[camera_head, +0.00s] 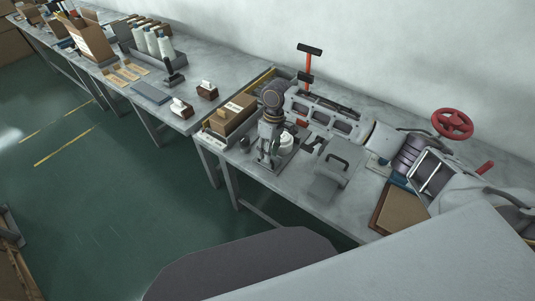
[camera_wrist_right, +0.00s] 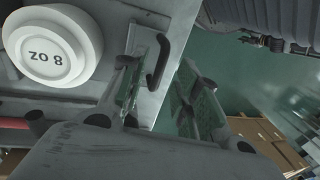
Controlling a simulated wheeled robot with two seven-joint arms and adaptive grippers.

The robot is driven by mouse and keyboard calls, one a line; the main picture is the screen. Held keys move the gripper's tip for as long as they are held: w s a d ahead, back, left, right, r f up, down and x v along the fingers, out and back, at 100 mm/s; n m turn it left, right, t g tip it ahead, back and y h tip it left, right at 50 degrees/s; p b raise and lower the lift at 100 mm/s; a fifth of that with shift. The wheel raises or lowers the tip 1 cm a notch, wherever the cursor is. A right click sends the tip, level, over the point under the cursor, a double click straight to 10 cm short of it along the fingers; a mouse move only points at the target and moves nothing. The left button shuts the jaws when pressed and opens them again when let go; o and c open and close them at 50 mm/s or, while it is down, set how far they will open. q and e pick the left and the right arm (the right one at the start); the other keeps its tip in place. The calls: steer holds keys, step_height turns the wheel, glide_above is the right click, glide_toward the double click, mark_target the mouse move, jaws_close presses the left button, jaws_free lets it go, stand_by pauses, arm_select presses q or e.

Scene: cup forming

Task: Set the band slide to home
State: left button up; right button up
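I cannot tell for sure which part is the band slide. My right gripper (camera_head: 267,156) points down left of the white block. In the right wrist view its two fingers (camera_wrist_right: 165,82) are apart. The handle shows between their tips, with no clear contact. My left gripper is not in view.
A red handwheel (camera_head: 453,123) and a red post with a black crossbar (camera_head: 308,66) stand on the bench's back side. A cardboard box (camera_head: 234,115) is at its left end. A brown board (camera_head: 402,208) lies by the front edge. Another bench (camera_head: 215,75) continues left.

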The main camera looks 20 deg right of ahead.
steer(key=shift+s+a+f, duration=0.1)
steer(key=shift+f, duration=0.65)
jaws_close()
